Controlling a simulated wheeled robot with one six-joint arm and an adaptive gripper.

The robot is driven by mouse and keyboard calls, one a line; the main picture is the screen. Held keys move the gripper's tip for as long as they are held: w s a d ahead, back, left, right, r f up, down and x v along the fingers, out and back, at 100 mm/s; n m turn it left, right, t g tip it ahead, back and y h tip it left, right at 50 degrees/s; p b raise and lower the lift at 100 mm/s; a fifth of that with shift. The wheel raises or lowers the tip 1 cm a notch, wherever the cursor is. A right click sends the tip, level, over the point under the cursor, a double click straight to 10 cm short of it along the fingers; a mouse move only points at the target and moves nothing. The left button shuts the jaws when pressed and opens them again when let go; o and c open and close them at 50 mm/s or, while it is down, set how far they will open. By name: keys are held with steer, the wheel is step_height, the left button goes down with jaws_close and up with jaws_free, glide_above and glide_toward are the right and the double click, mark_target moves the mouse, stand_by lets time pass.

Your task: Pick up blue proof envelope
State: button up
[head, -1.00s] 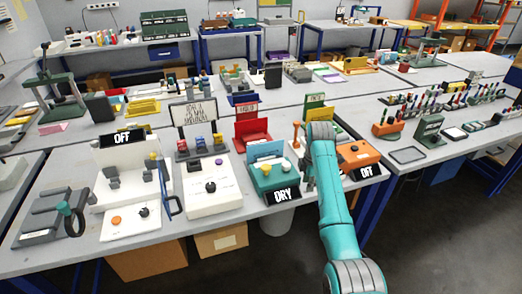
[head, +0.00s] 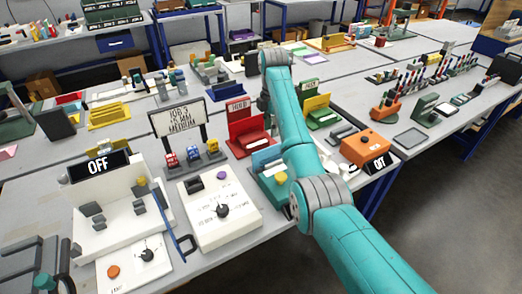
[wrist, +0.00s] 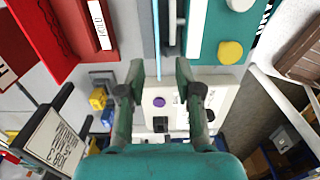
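The blue proof envelope (head: 266,158) is a light blue card standing upright in the teal dryer unit (head: 270,190) in the head view; my arm covers part of the unit. In the wrist view the envelope (wrist: 157,40) shows as a thin light blue edge beside the teal unit (wrist: 228,25) with its yellow knob. My gripper (wrist: 159,76) is open, its two fingers apart with nothing held between them. The envelope's edge lies ahead of the fingertips, roughly in line with the gap. In the head view my gripper (head: 264,103) hangs at the arm's end above the bench, behind the unit.
A red tray (head: 247,136) stands left of my arm, and a green holder (head: 322,115) stands right. A white control box (head: 220,210) with a black knob and a sign stand (head: 178,123) are at left. An orange box (head: 367,150) stands at right.

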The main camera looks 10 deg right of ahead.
glide_above(272, 149)
steer(key=f, duration=0.3)
steer(key=a+f, duration=0.1)
steer(key=f, duration=0.1)
steer(key=shift+s+f, duration=0.15)
steer(key=shift+f, duration=0.1)
steer(key=f, duration=0.2)
steer(key=d+f, duration=0.1)
steer(key=f, duration=0.1)
steer(key=shift+w, duration=0.25)
steer(key=shift+f, duration=0.6)
steer(key=shift+c, duration=0.2)
jaws_close()
